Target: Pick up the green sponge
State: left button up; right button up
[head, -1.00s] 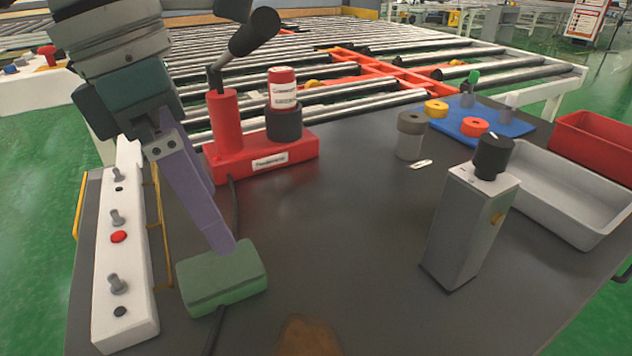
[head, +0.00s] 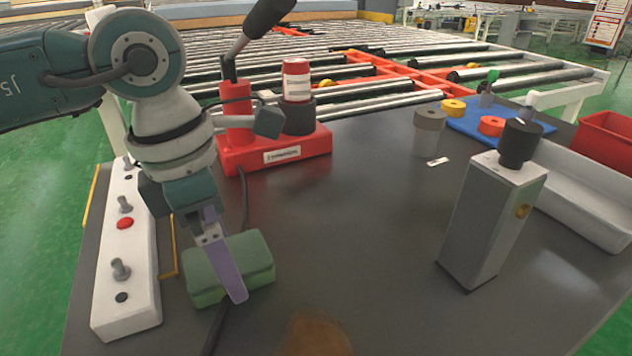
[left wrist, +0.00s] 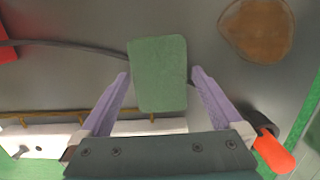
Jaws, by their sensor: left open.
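The green sponge (head: 259,258) is a rounded block lying on the dark table at the left, beside the white panel. It also shows in the left wrist view (left wrist: 158,72). My left gripper (head: 232,278) has purple fingers and points down at the sponge. One finger crosses in front of the sponge in the head view; the other is hidden. In the left wrist view, the open fingers (left wrist: 160,76) stand on either side of the sponge, with gaps visible at both sides. My right gripper is not in view.
A white panel with knobs and a red button (head: 125,223) stands left of the sponge. A black cable runs by the sponge. A red stand (head: 270,150) is behind. A grey box (head: 490,225) stands right, near a white tray (head: 590,205). A brown round item (head: 315,335) lies in front.

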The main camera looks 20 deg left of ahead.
pick_arm(q)
jog(key=shift+c, duration=0.2)
jog(key=c, duration=1.1)
jog(key=shift+r, duration=0.2)
jog(key=shift+r, duration=0.25)
notch_tip(320, 180, up, 3)
jog(key=shift+r, duration=0.1)
jog(key=s+d, duration=0.7)
jog(key=d, duration=0.2)
jog(key=s+d, duration=0.4)
jog(key=shift+s+d+f, duration=0.25)
jog(key=shift+s+d, duration=0.1)
